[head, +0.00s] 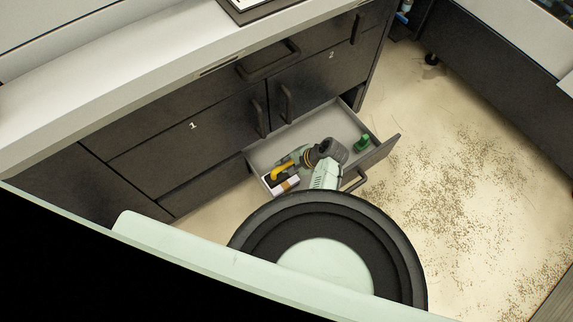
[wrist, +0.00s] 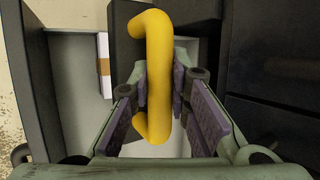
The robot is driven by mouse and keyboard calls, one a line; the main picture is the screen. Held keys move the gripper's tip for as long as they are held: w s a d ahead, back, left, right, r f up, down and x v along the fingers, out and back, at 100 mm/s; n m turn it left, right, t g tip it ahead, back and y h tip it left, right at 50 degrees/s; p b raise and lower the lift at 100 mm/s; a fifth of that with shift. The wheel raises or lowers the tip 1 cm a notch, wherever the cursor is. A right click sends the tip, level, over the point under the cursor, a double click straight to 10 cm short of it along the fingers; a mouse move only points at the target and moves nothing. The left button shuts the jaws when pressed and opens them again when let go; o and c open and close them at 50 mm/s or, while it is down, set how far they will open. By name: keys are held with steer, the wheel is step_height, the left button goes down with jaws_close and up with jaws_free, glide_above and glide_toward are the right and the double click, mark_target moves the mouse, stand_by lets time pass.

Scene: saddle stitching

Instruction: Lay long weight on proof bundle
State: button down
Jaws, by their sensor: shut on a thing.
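The long weight looks like a dark block with a yellow bar handle (wrist: 157,70). The yellow handle also shows in the head view (head: 283,172), low in the open drawer. My gripper (wrist: 160,82) is shut on this handle, with a purple-padded finger on each side. The dark block (wrist: 124,38) shows behind the handle; much of it is hidden. I cannot tell if it touches the drawer floor. A white sheet or stack on a dark board (head: 258,6) lies on the counter at the top edge, cut off; I cannot tell if it is the proof bundle.
The open drawer (head: 264,153) also holds a white block with a brown band (head: 287,184) and a green object (head: 362,143). The drawer walls surround my gripper. The counter (head: 110,75) is largely clear. Speckled floor (head: 450,170) is open at right.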

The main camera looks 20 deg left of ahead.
steer(key=shift+w+a+f+b, duration=0.4)
steer(key=shift+a+f+b, duration=0.1)
steer(key=shift+f+b, duration=1.25)
steer(key=shift+w+a+f+b, duration=0.5)
steer(key=shift+f+b, duration=0.9)
steer(key=shift+b, duration=0.6)
steer(key=shift+w+a+f+b, duration=0.35)
steer(key=shift+a+f+b, duration=0.15)
steer(key=shift+f+b, duration=1.65)
steer(key=shift+f, duration=0.15)
steer(key=c, duration=1.8)
jaws_free()
steer(key=o, duration=0.4)
steer(key=shift+f, duration=0.15)
steer(key=shift+c, duration=0.2)
steer(key=shift+s, duration=0.1)
